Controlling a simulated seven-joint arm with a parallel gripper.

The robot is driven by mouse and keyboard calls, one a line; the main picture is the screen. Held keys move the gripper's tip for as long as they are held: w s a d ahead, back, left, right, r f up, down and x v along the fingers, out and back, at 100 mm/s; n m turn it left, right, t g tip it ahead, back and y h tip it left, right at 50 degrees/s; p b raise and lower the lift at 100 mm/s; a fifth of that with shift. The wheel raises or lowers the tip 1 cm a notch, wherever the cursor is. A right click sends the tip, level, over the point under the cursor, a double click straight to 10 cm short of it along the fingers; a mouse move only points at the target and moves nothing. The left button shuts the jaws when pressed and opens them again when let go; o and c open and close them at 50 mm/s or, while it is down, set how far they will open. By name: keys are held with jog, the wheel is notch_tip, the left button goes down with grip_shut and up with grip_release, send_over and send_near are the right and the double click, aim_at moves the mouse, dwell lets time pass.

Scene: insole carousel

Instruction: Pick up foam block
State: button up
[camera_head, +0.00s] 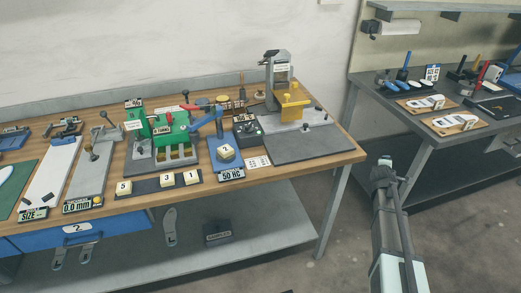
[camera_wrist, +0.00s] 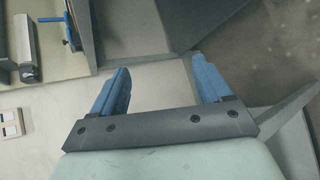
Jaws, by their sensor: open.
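Several small cream blocks with number labels, which look like the foam blocks, sit on the wooden bench in the head view. Block 5 (camera_head: 124,188), block 3 (camera_head: 167,180) and block 1 (camera_head: 191,178) stand in a row on a dark strip (camera_head: 146,187) at the front edge. Block 2 (camera_head: 225,151) sits on a blue fixture behind and to the right, above a "50 HC" sign. My gripper (camera_wrist: 160,88) is open in the wrist view, with nothing between its blue fingers. In the head view my arm is right of the bench, apart from the blocks.
A green machine (camera_head: 170,130) with red and blue levers stands behind the row. A grey press (camera_head: 279,80) with a yellow part (camera_head: 291,108) stands at the bench's right end. A second, dark bench (camera_head: 440,150) stands at right. Floor shows between the benches.

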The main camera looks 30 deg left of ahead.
jog(key=w+a+r+n+t+y, duration=0.1)
jog(key=w+a+r+n+t, duration=0.15)
jog(key=a+r, duration=0.65)
jog(key=w+a+r+n+t+y, duration=0.1)
jog(key=w+a+r, duration=0.35)
jog(key=r, duration=0.85)
jog(key=m+g+y, duration=0.2)
jog(key=m+g, duration=0.8)
jog(key=g, duration=0.5)
send_near(225, 149)
jog(key=x, duration=0.3)
jog(key=shift+s+f+m, duration=0.1)
jog(key=shift+s+m, duration=0.15)
jog(key=shift+s, duration=0.15)
jog(key=shift+w+x, duration=0.25)
jog(key=shift+x, duration=1.1)
jog(key=shift+w+x, duration=0.2)
jog(key=shift+x, duration=1.15)
jog(key=c, duration=1.2)
